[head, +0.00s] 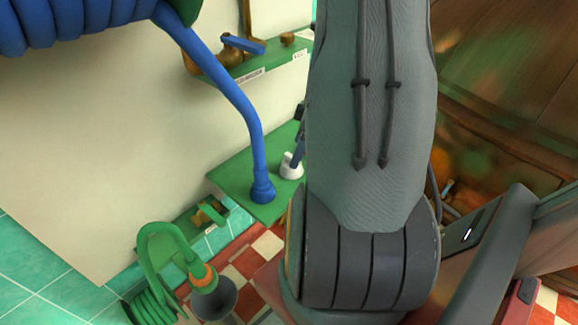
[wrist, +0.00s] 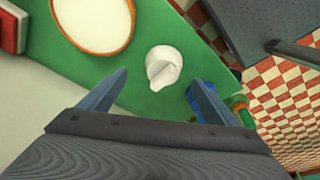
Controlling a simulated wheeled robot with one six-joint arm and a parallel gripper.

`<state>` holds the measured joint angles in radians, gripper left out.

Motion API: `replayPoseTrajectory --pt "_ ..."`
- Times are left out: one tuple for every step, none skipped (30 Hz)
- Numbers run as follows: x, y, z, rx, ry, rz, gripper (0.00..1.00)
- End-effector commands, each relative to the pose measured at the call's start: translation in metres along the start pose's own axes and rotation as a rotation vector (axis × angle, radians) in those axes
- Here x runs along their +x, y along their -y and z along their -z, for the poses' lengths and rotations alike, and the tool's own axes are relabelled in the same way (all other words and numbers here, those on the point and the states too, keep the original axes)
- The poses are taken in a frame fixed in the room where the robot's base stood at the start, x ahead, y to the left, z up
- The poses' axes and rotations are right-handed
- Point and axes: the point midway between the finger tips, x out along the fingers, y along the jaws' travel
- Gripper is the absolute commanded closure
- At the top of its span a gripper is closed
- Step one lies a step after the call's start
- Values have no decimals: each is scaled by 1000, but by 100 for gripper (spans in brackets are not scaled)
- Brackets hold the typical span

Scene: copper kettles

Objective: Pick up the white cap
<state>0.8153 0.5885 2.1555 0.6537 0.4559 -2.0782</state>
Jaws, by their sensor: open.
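The white cap (wrist: 163,67) sits on a green surface (wrist: 100,70) in the wrist view, ahead of my fingertips and roughly midway between them. It is a small rounded piece with a raised ridge. In the head view the white cap (head: 291,166) is on a green shelf (head: 228,178), just left of my arm. My gripper (wrist: 160,84) is open, its two blue-grey fingers apart with nothing between them. In the head view my arm hides most of the gripper; only a small part shows beside the cap.
A blue hose end (head: 262,190) stands on the shelf close to the cap. A round cream dish with an orange rim (wrist: 95,22) lies left of the cap in the wrist view, with a red block (wrist: 14,30) farther left. A green hose (head: 165,240) is at lower left.

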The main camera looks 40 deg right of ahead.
Motion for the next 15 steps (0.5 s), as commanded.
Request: replayPoseTrajectory --pt "7 2 2 -5 1 5 17" --pt "10 2 3 -5 1 5 17" --pt "14 2 3 -6 1 4 17" --pt "16 3 4 -7 2 4 17" --pt "19 3 4 -8 1 5 17" --pt "23 4 4 -7 1 6 17" --pt "27 5 3 -7 1 6 17" --pt "31 6 3 -7 2 6 17" --pt "37 6 2 -6 2 7 17" --pt "41 7 2 -6 1 6 17" --pt "46 8 2 -6 2 7 17" --pt "51 7 2 -6 2 5 17" --pt "55 6 2 -6 2 4 17" --pt "58 6 2 -6 2 4 17" --pt "61 6 2 -6 2 4 17"
